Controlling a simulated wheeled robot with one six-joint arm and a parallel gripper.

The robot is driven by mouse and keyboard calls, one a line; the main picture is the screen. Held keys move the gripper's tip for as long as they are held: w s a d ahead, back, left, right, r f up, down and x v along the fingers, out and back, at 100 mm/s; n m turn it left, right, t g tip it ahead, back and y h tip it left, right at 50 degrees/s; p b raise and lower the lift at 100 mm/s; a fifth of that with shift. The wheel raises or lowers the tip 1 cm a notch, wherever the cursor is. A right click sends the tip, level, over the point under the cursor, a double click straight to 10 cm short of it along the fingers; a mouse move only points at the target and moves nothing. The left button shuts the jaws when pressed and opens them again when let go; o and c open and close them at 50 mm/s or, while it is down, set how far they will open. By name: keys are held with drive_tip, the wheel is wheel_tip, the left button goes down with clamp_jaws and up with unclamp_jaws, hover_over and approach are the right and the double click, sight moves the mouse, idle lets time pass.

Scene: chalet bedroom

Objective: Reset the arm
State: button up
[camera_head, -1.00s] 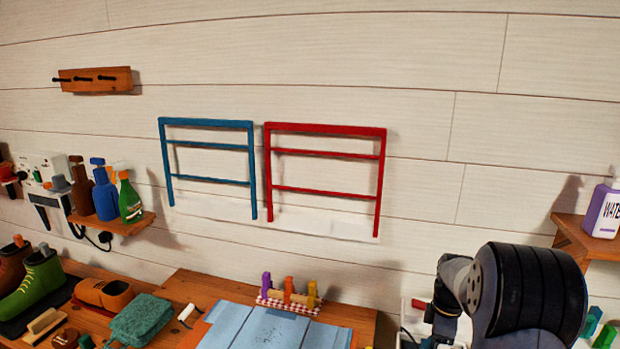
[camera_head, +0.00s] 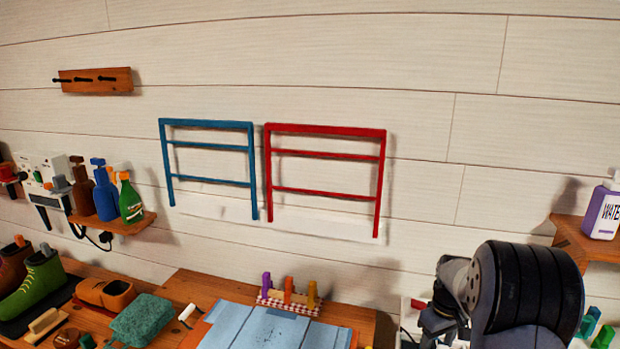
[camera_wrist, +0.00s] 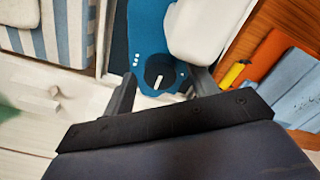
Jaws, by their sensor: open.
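My arm (camera_head: 515,300) is folded at the lower right in the head view, beside the wooden worktop. My gripper (camera_wrist: 165,82) shows in the wrist view as two dark fingers set well apart. I see nothing held between them. Behind the fingers is a blue part with a round opening (camera_wrist: 150,35), with a white rounded shape (camera_wrist: 195,30) beside it. In the head view I cannot make out the fingertips.
A worktop (camera_head: 190,290) holds a blue sheet (camera_head: 265,330), a checked block with coloured pegs (camera_head: 288,303), a green sponge (camera_head: 140,318) and shoes (camera_head: 35,285). A shelf with a purple bottle (camera_head: 602,212) juts out right. Blue (camera_head: 210,145) and red (camera_head: 325,155) racks hang on the wall.

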drive_tip(key=shift+m, duration=2.2)
drive_tip(key=shift+r+p, duration=0.1)
drive_tip(key=shift+p, duration=0.2)
